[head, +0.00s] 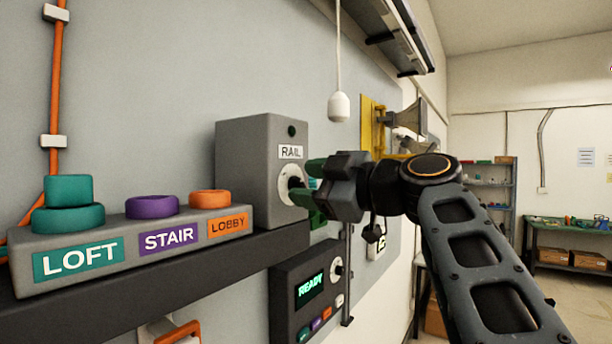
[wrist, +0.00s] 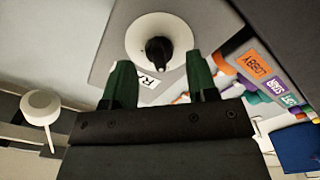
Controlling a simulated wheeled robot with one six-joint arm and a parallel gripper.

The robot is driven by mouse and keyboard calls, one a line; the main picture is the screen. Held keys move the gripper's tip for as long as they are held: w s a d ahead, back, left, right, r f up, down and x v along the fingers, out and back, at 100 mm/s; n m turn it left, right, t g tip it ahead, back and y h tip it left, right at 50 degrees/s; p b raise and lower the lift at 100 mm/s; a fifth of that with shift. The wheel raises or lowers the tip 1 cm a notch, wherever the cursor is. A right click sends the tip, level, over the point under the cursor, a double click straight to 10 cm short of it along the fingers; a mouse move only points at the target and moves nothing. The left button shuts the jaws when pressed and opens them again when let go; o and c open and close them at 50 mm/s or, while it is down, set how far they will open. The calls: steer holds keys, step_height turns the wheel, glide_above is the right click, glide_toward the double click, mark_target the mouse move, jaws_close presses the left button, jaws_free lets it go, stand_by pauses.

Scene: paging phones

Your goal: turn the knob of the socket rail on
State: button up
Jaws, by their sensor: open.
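The socket rail box (head: 247,160) is a grey housing marked RAIL, fixed at the wall above the dark shelf. Its knob (head: 295,184) is black on a round white dial, and my gripper partly hides it in the head view. In the wrist view the knob (wrist: 159,50) stands at the centre of the white dial (wrist: 134,37). My gripper (head: 314,189) has green fingers and faces the dial. In the wrist view the fingers (wrist: 160,80) are open, one each side below the knob, with a gap between them. I cannot tell whether either touches the knob.
A grey block with teal, purple and orange rings, labelled LOFT (head: 78,259), STAIR (head: 170,239) and LOBBY (head: 228,225), sits on the shelf (head: 170,275) at left. A READY panel (head: 309,290) is below. A white pull (head: 339,106) hangs above my gripper.

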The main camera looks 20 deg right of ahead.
steer(key=shift+w+a, duration=0.3)
steer(key=shift+w, duration=0.15)
steer(key=c, duration=0.9)
steer(key=shift+o, duration=0.2)
